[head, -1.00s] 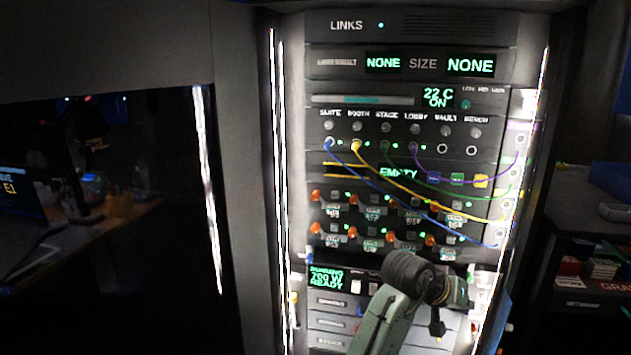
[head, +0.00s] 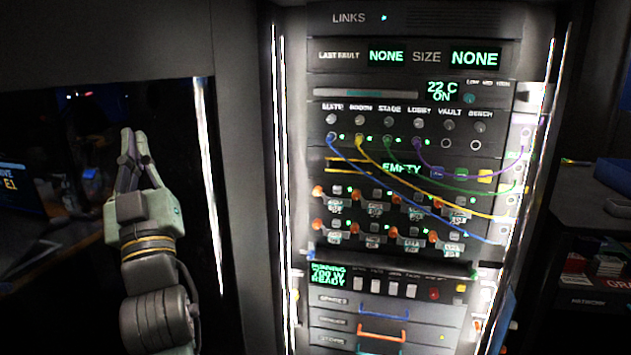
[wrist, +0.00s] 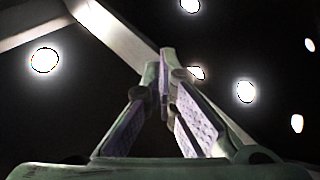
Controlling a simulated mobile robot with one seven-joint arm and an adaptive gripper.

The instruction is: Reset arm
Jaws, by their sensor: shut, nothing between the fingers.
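My gripper (head: 132,146) is raised at the left of the head view, pointing up, with its fingers together and nothing between them. It stands in front of the dark opening left of the rack and is apart from the rack panel (head: 415,55). In the wrist view my gripper (wrist: 166,62) shows its fingertips meeting, with dark space and bright round lights beyond.
The rack carries colored cables (head: 440,187), orange knobs and drawers with colored handles (head: 382,335). A grey pillar (head: 242,200) stands between my gripper and the rack. A desk with a lit screen (head: 20,190) is at far left. Shelves stand at right.

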